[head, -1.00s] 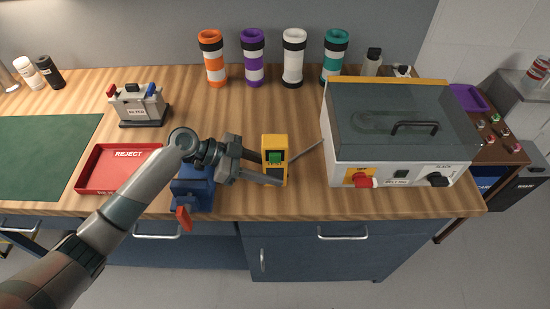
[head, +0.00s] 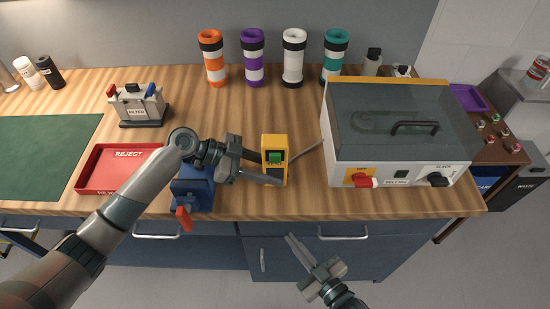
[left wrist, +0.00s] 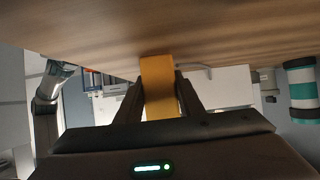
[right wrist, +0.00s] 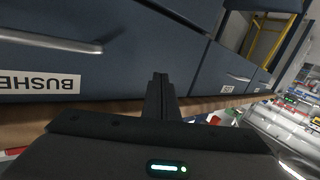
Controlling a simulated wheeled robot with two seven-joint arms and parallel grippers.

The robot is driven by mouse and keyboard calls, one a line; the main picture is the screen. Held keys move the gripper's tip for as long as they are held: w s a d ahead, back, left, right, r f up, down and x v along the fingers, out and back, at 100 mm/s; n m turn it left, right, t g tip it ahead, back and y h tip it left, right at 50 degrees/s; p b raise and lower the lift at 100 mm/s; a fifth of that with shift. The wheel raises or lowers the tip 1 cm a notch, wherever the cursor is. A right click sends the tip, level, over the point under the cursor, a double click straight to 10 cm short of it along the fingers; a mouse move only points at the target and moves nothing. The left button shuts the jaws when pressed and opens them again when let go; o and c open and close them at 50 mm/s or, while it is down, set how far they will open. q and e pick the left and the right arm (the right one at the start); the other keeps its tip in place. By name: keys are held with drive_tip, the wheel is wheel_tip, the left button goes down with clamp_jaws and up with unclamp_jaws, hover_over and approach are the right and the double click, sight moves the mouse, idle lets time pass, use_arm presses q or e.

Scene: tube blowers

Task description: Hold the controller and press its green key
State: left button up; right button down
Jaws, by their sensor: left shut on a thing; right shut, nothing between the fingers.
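The yellow controller (head: 274,161) stands over the wooden bench in the head view, with its green key (head: 274,157) facing up toward the camera. My left gripper (head: 270,169) is shut on the controller from the left. In the left wrist view the controller's yellow body (left wrist: 160,88) sits between both fingers. My right gripper (head: 290,238) is shut and empty, in front of the bench edge, below and right of the controller. In the right wrist view its fingers (right wrist: 160,80) are together in front of the blue cabinet.
A white machine with a dark lid (head: 400,130) stands right of the controller. A blue vise (head: 194,188) and a red reject tray (head: 100,180) are to the left. Several striped tubes (head: 253,60) stand at the back. Bare bench lies behind the controller.

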sight(275, 158)
drive_tip(key=s+a+r+n+y, duration=0.1)
drive_tip(key=a+r+n+y, duration=0.1)
drive_tip(key=r, duration=0.9)
drive_tip(key=s+a+r+n+t+y, duration=0.1)
drive_tip(key=s+a+r+n+y, duration=0.1)
drive_tip(key=r, duration=1)
drive_tip(key=shift+r+n+t+y, duration=0.3)
drive_tip(key=shift+n+y, duration=0.3)
drive_tip(key=shift+n, duration=0.2)
drive_tip(key=shift+w+a+f, duration=0.1)
drive_tip(key=shift+w, duration=0.1)
drive_tip(key=w, duration=0.8)
drive_tip(key=shift+w, duration=0.25)
drive_tip(key=shift+w, duration=0.85)
idle(1.0)
drive_tip(key=shift+s, duration=0.9)
drive_tip(key=shift+s, duration=0.1)
